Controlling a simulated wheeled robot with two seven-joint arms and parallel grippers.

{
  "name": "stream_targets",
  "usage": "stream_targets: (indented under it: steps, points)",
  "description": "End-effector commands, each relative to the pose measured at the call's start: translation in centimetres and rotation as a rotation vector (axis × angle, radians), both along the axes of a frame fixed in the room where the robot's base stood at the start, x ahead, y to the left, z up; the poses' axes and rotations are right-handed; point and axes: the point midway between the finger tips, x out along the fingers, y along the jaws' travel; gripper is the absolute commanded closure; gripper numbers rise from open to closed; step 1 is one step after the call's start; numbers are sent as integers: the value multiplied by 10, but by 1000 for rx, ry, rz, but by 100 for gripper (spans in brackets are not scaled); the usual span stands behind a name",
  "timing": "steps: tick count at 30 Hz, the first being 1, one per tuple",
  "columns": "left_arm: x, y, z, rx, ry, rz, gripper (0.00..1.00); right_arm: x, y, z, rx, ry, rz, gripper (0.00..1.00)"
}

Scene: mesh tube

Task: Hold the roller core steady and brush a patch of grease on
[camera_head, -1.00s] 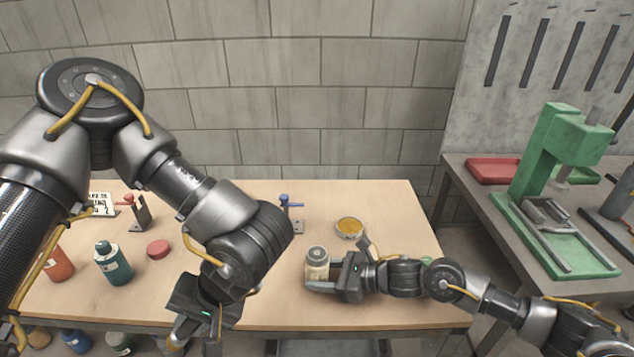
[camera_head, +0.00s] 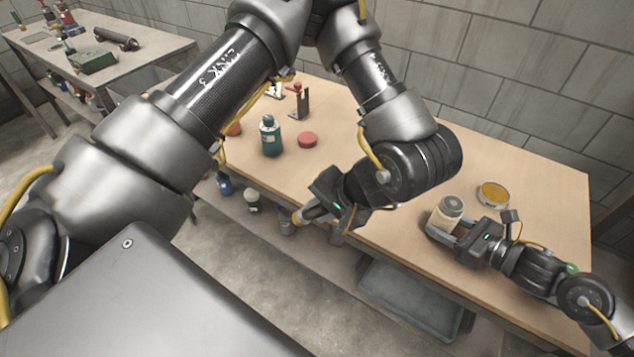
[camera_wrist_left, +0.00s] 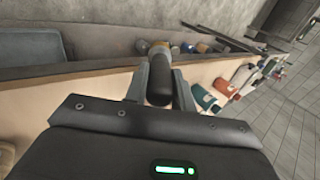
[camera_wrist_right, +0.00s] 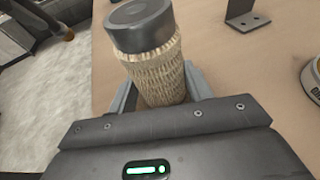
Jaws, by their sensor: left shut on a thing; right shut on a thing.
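The roller core (camera_head: 449,210), pale and fibre-wrapped with a grey cap, stands near the table's front right edge. My right gripper (camera_head: 440,236) is shut around it. In the right wrist view the core (camera_wrist_right: 155,65) rises between the fingers (camera_wrist_right: 160,90), slightly tilted in the picture. My left gripper (camera_head: 316,206) is shut on a brush, beyond the table's front edge and left of the core, apart from it. The brush's dark handle (camera_wrist_left: 160,82) shows between the fingers (camera_wrist_left: 160,75) in the left wrist view. The open tin of amber grease (camera_head: 493,194) sits behind the core.
A teal bottle (camera_head: 270,136), red puck (camera_head: 307,140) and metal bracket (camera_head: 300,102) stand on the left of the table (camera_head: 545,185). A grey bin (camera_head: 410,303) and several bottles are below. My left arm hides the table's middle.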

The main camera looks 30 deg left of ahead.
Motion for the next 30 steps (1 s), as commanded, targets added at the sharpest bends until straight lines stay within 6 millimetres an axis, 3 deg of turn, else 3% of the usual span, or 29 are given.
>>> stream_targets:
  steps: [10,14,17,20,24,30]
  points:
    - [3,-6,0,-24,1,15,98,0,0,0,0,0,0,63]
    - [16,-34,4,-128,5,82,98,0,0,0,0,0,0,63]
    - [35,-69,17,-286,1,176,98,0,0,0,1,0,0,63]
    - [60,-105,42,-491,-25,291,98,0,0,0,0,0,0,63]
    - [97,-145,91,-772,-97,434,98,0,0,0,0,0,0,63]
    - [139,-171,162,-1038,-220,560,98,0,0,0,0,0,0,63]
